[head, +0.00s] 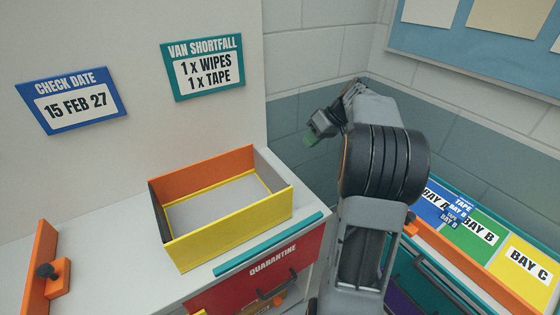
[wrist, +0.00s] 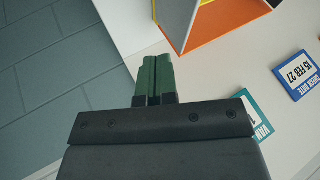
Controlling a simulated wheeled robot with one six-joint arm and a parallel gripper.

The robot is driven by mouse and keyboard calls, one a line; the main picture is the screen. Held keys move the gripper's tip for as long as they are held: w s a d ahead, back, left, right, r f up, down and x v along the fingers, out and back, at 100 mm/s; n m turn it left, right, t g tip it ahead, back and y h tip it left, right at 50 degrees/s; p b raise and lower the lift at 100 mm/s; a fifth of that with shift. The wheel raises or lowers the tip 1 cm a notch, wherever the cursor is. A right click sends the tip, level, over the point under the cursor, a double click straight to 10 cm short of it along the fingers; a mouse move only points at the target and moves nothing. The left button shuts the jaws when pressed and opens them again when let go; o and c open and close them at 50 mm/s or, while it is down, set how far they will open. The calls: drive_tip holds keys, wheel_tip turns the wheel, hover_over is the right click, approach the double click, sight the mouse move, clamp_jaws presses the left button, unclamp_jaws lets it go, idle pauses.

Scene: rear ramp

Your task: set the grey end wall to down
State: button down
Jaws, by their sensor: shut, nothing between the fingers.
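The grey end wall (head: 273,168) stands upright at the right end of an open-topped box on the counter. The box's other sides are an orange back wall (head: 203,174), a yellow front wall (head: 232,229) and a dark left end wall (head: 158,213). My gripper (head: 309,139) is up and to the right of the box, apart from it. Its green fingers are together and hold nothing. In the wrist view, the fingers (wrist: 158,78) point toward the box, and the pale outer face of the grey end wall (wrist: 175,20) shows beyond them.
A teal strip (head: 268,244) lies along the counter edge before the box, above a red Quarantine drawer (head: 270,262). An orange panel with a black knob (head: 46,271) stands at left. Labelled bays (head: 480,233) are at right. A tiled wall rises behind my arm.

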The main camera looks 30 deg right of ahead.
drive_tip(key=p, duration=0.3)
approach(270, 177)
drive_tip(key=shift+w+a+f, duration=0.95)
drive_tip(key=shift+w+f, duration=0.1)
drive_tip(key=shift+f, duration=0.1)
drive_tip(key=shift+b, duration=0.45)
